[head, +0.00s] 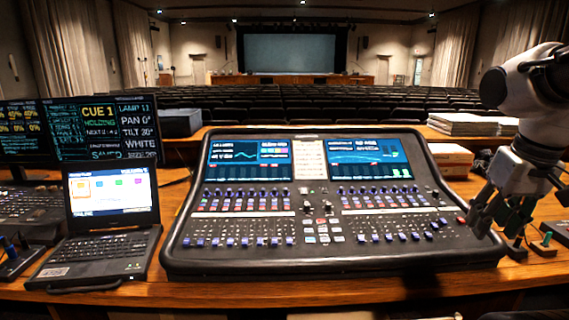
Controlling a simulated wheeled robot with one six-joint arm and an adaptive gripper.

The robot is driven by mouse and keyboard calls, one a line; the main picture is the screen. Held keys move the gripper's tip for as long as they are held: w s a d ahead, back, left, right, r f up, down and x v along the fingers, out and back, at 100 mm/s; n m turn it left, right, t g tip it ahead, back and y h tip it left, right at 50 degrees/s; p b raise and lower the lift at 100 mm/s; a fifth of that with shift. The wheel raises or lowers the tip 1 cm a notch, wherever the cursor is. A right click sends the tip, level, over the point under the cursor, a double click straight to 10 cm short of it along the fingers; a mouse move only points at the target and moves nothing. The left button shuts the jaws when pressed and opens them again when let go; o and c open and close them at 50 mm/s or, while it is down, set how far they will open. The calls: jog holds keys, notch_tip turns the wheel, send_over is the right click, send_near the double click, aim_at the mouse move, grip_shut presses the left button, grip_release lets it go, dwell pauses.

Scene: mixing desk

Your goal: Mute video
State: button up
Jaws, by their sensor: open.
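A large black mixing desk (325,265) stands on the wooden table, with two lit screens, rows of faders and small buttons. Labels on its buttons are too small to read, so I cannot tell a video mute control. An open laptop (105,245) with a lit screen of coloured tiles stands left of the desk. My gripper (492,232) is open and empty at the right, its fingers pointing down by the desk's right edge. I cannot tell whether it touches the desk.
Monitors (104,130) with cue text stand at the far left, above another control board (30,207). Paper stacks (462,124) and a box (450,158) are behind the desk at right. Small switch boxes (543,247) sit at the right edge. Dark seats fill the hall behind.

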jog(key=shift+s+a+r+n+t, duration=0.2)
jog(key=shift+s+a+r+t, duration=0.2)
jog(key=shift+s, duration=0.2)
jog(key=shift+s+a+r+n+t, duration=0.25)
jog(key=shift+s+r+t, duration=0.2)
jog(key=shift+s, duration=0.15)
grip_shut()
dwell(0.5)
